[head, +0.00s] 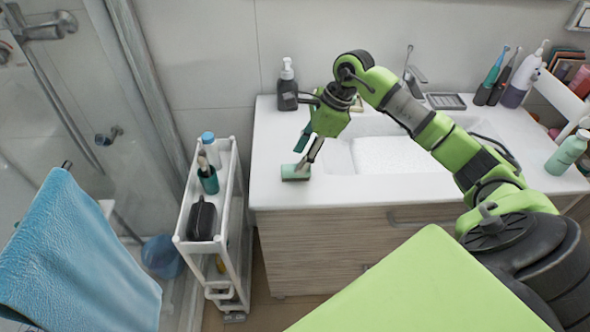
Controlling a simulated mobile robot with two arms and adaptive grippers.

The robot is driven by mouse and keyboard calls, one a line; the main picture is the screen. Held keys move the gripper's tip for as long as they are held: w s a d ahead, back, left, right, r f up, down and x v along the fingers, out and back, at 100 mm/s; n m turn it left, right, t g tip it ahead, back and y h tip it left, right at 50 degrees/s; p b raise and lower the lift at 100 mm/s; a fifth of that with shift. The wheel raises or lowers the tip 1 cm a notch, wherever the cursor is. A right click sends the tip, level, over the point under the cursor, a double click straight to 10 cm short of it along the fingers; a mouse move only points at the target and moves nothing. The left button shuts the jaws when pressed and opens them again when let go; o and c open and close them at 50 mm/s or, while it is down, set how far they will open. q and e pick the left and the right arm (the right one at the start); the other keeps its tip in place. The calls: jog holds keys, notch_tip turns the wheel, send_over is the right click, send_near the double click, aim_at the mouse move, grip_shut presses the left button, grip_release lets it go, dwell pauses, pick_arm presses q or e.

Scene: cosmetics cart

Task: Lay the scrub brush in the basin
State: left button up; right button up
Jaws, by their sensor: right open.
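A small green block-shaped thing with a lighter top, which looks like the scrub brush (295,173), lies on the white counter left of the basin, near the front edge. My right gripper (308,150) points down just above it, with its fingers apart. I cannot tell whether a fingertip touches the brush. The white rectangular basin (338,160) is sunk in the counter to the right, partly hidden behind my right arm. My left gripper is not in view.
A dark soap bottle (287,90) stands at the counter's back left. A narrow white cart (233,200) holding bottles and a black pouch (202,221) stands left of the vanity. A faucet (413,75) rises behind the basin. Toothbrushes and a green bottle (566,152) are at right.

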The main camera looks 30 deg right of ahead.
aim_at(295, 166)
jog(key=p+x, duration=0.1)
jog(key=x, duration=0.2)
jog(key=shift+w+f+p, duration=0.1)
jog(key=shift+f+p, duration=0.3)
jog(key=shift+a+f, duration=0.1)
jog(key=shift+f, duration=0.2)
jog(key=shift+a+f, duration=0.1)
jog(key=shift+f, duration=0.05)
jog(key=c, duration=1.2)
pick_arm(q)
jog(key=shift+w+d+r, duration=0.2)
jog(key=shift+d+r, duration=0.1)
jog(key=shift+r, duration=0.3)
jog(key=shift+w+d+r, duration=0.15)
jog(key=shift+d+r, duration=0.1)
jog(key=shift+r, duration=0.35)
pick_arm(e)
grip_shut()
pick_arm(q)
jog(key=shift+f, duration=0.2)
